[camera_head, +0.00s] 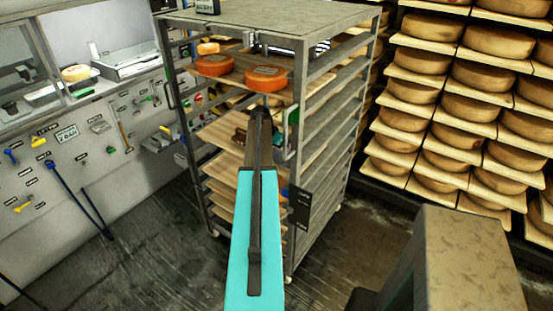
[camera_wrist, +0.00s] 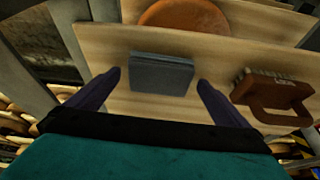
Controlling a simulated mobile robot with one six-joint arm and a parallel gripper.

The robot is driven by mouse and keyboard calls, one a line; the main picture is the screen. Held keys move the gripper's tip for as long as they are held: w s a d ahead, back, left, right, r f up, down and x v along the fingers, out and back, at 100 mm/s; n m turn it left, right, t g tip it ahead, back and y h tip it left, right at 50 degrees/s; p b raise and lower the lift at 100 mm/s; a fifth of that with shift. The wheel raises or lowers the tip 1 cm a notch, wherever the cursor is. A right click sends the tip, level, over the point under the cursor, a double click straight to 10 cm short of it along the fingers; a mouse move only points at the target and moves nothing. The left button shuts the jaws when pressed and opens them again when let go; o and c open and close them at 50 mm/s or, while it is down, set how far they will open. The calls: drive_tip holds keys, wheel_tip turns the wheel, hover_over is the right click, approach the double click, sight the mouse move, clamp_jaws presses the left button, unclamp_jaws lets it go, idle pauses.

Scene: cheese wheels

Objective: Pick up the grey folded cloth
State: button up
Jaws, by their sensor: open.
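The grey folded cloth (camera_wrist: 161,74) lies flat on a wooden shelf board (camera_wrist: 215,52) in the wrist view. My gripper (camera_wrist: 157,80) is open, with one dark finger on each side of the cloth's near edge. The fingers look apart from the cloth; their height over the board is hard to judge. In the head view my arm reaches into the metal rack (camera_head: 335,110), and the cloth and fingertips are hidden there.
A brown brush with a handle (camera_wrist: 273,95) lies right of the cloth on the same board. An orange cheese wheel (camera_wrist: 187,16) sits beyond it. Rack posts and the boards above and below bound the space. Orange wheels (camera_head: 266,78) sit on a higher shelf.

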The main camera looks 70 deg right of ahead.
sight(278, 153)
drive_tip(key=c, duration=1.1)
drive_tip(key=shift+r, duration=0.15)
drive_tip(key=shift+r+b, duration=0.8)
drive_tip(key=shift+r, duration=0.5)
drive_tip(key=shift+a+r, duration=0.2)
drive_tip(key=shift+r, duration=0.1)
drive_tip(key=w+a+b, duration=0.1)
drive_tip(key=a, duration=0.4)
drive_tip(key=w+a+b, duration=0.2)
drive_tip(key=a, duration=0.4)
drive_tip(key=w+a+b, duration=0.2)
drive_tip(key=a, duration=0.3)
drive_tip(key=shift+w+a, duration=0.2)
drive_tip(key=shift+a, duration=0.2)
